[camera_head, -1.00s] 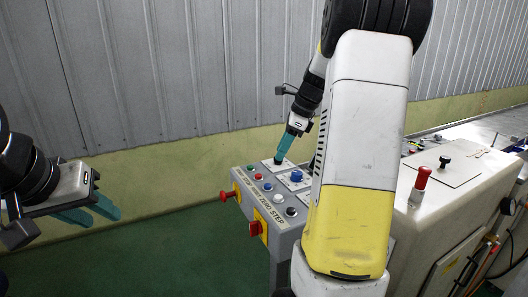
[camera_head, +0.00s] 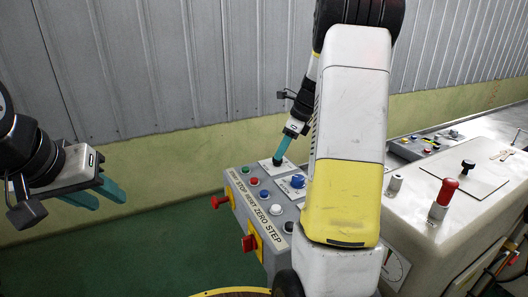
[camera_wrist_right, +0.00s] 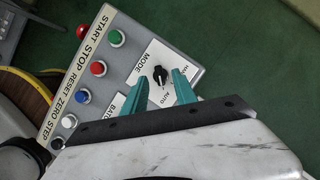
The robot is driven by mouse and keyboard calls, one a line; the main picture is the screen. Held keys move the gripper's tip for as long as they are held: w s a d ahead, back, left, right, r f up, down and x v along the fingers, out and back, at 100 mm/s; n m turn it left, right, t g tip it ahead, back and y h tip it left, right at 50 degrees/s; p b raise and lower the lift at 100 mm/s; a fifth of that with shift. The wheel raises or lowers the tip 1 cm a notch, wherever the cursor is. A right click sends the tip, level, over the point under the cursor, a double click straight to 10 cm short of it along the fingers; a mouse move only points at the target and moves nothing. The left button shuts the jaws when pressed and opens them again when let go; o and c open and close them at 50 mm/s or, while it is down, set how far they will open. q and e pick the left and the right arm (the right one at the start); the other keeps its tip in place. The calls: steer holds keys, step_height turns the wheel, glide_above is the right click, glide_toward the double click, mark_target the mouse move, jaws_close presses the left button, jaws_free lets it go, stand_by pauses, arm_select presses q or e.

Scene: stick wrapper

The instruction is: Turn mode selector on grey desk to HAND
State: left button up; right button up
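The grey desk (camera_head: 262,215) stands in the middle of the head view. Its mode selector (camera_wrist_right: 160,75) is a black knob with a white mark on a white plate labelled MODE, with AUTO readable; the other position label is partly covered. My right gripper (camera_wrist_right: 162,79) is open, with its teal fingertips on either side of the knob; contact cannot be told. In the head view, my right gripper (camera_head: 280,155) points down at the selector plate (camera_head: 268,166). My left gripper (camera_head: 107,196) is open and empty, away at the left.
Green, red, blue and white push buttons (camera_wrist_right: 98,68) line the desk beside the plate. Red knobs (camera_head: 249,243) stick out of its front side. A blue knob (camera_head: 298,181) sits near my right arm. A pale machine (camera_head: 445,225) with a red-topped lever (camera_head: 443,198) stands right.

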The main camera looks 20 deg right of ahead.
steer(key=shift+x, duration=1.15)
steer(key=shift+c, duration=0.2)
jaws_close()
